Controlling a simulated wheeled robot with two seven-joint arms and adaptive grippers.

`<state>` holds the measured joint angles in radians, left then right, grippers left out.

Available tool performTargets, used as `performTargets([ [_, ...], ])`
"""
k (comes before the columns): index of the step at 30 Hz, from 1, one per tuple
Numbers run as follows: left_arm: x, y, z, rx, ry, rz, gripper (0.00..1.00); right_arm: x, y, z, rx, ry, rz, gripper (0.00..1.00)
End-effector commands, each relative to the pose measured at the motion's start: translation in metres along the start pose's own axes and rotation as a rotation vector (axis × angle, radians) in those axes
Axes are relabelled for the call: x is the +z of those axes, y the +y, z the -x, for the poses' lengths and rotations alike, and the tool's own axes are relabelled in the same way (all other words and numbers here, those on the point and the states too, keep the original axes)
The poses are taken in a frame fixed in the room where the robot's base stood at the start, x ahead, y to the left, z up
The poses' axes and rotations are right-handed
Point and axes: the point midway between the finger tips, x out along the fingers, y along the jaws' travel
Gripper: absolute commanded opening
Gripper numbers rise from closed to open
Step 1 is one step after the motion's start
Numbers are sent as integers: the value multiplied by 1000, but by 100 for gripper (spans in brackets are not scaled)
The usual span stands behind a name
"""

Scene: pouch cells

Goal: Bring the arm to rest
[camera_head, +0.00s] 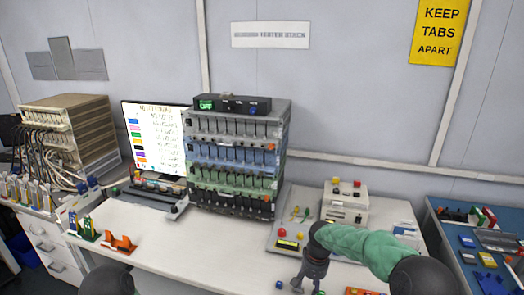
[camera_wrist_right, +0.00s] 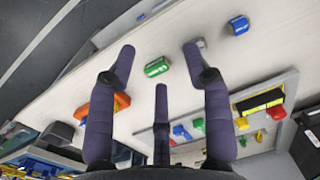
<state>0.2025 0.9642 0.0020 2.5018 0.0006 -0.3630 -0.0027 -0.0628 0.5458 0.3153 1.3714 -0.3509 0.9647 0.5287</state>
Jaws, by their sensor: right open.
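My right arm (camera_head: 365,248), with green links, comes in from the right in the head view. Its gripper (camera_head: 304,284) points down over the front of the white table (camera_head: 210,262). In the right wrist view the dark fingers of this gripper (camera_wrist_right: 158,58) are spread apart with nothing held between them. A small green block (camera_wrist_right: 157,67) lies on the table, seen between the fingers and apart from them. My left gripper is not in view.
A rack of cells (camera_head: 235,155) and a monitor (camera_head: 157,140) stand at the back. A tester panel (camera_head: 290,235) is beside my right gripper. An orange holder (camera_head: 120,243) lies at left. A blue block (camera_wrist_right: 238,25) lies near the green one. The table's middle is clear.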

Motion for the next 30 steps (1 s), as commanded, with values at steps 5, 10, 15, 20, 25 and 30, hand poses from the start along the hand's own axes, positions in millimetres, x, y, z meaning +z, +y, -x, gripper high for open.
performTargets([
  [5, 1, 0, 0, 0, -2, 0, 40, 19, -3, -41, -46, -23, 34, 51],
  [10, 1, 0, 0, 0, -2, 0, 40, 47, -7, -88, -104, -42, 65, 51],
  [15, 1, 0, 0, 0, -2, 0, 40, 98, -7, -148, -183, -63, 87, 51],
  [20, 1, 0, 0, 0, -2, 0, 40, 164, -1, -198, -253, -67, 86, 51],
  [25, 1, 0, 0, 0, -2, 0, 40, 235, 12, -228, -288, -54, 68, 51],
  [30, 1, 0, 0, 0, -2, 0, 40, 283, 26, -236, -288, -36, 54, 51],
])
